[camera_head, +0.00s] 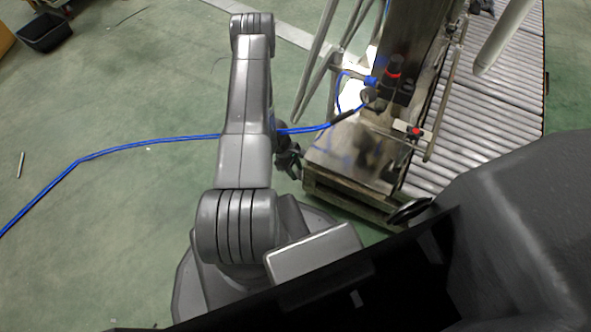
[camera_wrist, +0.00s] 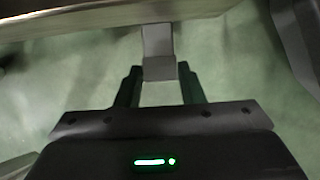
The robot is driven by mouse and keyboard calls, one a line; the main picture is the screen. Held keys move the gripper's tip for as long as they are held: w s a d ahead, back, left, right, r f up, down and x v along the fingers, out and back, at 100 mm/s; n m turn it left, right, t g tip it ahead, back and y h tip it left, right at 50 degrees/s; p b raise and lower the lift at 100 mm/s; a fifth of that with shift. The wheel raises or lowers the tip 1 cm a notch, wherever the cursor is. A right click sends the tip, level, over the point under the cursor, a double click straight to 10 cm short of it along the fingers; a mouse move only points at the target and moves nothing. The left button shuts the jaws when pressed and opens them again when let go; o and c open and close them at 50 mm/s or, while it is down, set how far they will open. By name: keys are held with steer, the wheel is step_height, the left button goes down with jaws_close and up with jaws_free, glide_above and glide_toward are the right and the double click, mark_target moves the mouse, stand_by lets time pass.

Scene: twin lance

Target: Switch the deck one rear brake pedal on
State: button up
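A flat grey tab, which looks like the brake pedal (camera_wrist: 158,45), shows in the wrist view. It sticks out from under a metal edge at the top and points toward my gripper. My gripper (camera_wrist: 159,68) is open, with one dark finger on each side of the tab's end in the picture. A small gap shows on both sides, and I cannot tell whether anything touches. In the head view my gripper (camera_head: 288,160) is a dark shape beside the machine's base, partly hidden by my arm. I cannot make out the pedal there.
The steel machine base (camera_head: 345,160) stands right of my arm, with a roller conveyor (camera_head: 480,110) beyond it. A blue hose (camera_head: 150,140) crosses the floor and passes by my arm to the machine. A black bin (camera_head: 44,32) stands far left. The green floor at left is mostly clear.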

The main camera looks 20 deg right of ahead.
steer(key=c, duration=0.4)
steer(key=shift+f, duration=0.1)
steer(key=b, duration=0.1)
steer(key=f+g+h+b, duration=0.2)
steer(key=shift+w+a+b, duration=0.25)
steer(key=shift+w+b, duration=0.05)
steer(key=shift+b, duration=0.05)
steer(key=shift+f+g+h+b, duration=0.2)
steer(key=shift+f+g+h, duration=0.2)
steer(key=shift+g, duration=0.3)
steer(key=shift+f+g+h+b, duration=0.2)
steer(key=shift+f+g+h, duration=0.1)
steer(key=shift+g+h, duration=0.3)
steer(key=o, duration=1)
steer(key=shift+c, duration=0.2)
